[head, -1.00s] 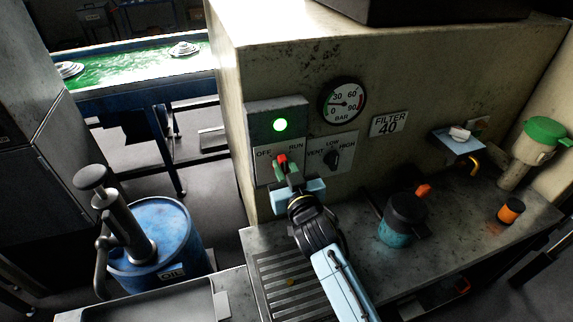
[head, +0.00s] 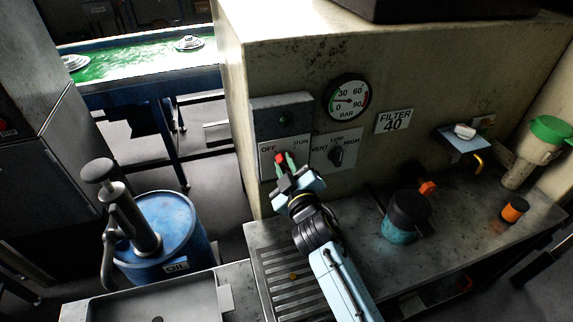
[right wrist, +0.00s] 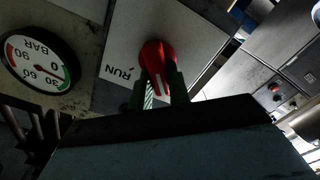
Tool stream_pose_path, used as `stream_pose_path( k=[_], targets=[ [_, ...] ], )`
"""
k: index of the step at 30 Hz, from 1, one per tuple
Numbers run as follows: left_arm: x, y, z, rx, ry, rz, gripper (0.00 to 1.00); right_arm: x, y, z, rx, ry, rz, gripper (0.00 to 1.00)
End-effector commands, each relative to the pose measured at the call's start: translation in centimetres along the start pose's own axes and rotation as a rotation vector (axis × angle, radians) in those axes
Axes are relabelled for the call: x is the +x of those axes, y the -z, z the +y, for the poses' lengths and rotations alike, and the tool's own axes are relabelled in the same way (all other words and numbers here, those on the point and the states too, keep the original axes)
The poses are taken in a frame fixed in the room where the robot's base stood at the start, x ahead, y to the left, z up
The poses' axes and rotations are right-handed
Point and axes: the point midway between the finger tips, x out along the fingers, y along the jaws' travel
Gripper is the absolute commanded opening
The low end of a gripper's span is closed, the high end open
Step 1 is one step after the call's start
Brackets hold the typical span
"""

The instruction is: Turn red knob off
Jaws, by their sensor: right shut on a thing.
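The red knob (head: 279,158) sits on the pale OFF/RUN plate on the machine's front wall. My right gripper (head: 286,162) is shut on it, its green-tipped fingers on either side of the knob. The right wrist view shows the red knob (right wrist: 156,58) up close between the fingers (right wrist: 162,88), with a white line on the knob's lower end. In the head view the knob and fingers lean toward the OFF side. The lamp (head: 284,119) above the plate is dark. The fingers partly cover the plate. My left gripper is not in view.
To the right are a black knob (head: 337,155) marked VENT, LOW and HIGH, and a pressure gauge (head: 347,97). A dark-lidded teal pot (head: 403,228) stands on the bench. A blue oil drum (head: 180,215) with a pump stands at the left.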

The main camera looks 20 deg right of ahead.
Motion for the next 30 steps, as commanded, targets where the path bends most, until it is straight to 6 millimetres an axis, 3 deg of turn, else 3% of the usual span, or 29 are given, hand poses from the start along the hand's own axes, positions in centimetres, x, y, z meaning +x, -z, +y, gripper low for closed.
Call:
stream_pose_path(
  k=[14,15,19,30],
  targets=[
    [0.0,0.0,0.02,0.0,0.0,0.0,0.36,0.02,0.06,0.01,-0.017,0.0,0.002,0.0],
    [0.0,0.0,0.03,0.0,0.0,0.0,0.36,0.02,0.06,0.01,-0.017,-0.001,0.002,0.21],
    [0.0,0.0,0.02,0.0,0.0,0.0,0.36,0.01,0.05,0.01,-0.016,0.0,0.002,0.38],
    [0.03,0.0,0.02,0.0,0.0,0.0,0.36,-0.38,-0.04,-0.05,-0.014,0.0,0.0,0.4]
  ],
)
